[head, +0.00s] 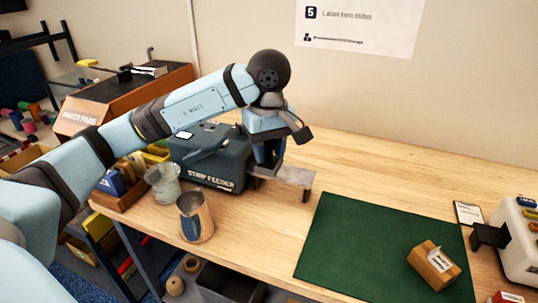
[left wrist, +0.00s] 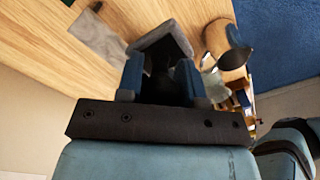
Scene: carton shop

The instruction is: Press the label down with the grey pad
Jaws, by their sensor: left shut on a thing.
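A brown carton (head: 428,272) sits on the green mat (head: 360,240) at the front right, with a white label (head: 439,259) on it. Whether the label lies flat is too small to tell. My left gripper (head: 268,158) points down beside the strip feeder, over a small grey stand (head: 290,176), well left of the carton. In the left wrist view its blue fingers (left wrist: 159,82) are shut on a dark handle with a grey pad (left wrist: 165,38) beyond the fingertips. The pad is mostly hidden in the head view. My right gripper is out of view.
The dark strip feeder (head: 215,160) stands left of my gripper, with a metal cup (head: 196,218) and a pale pot (head: 163,184) in front. A white machine (head: 517,240) stands at the right edge. The table between stand and mat is clear.

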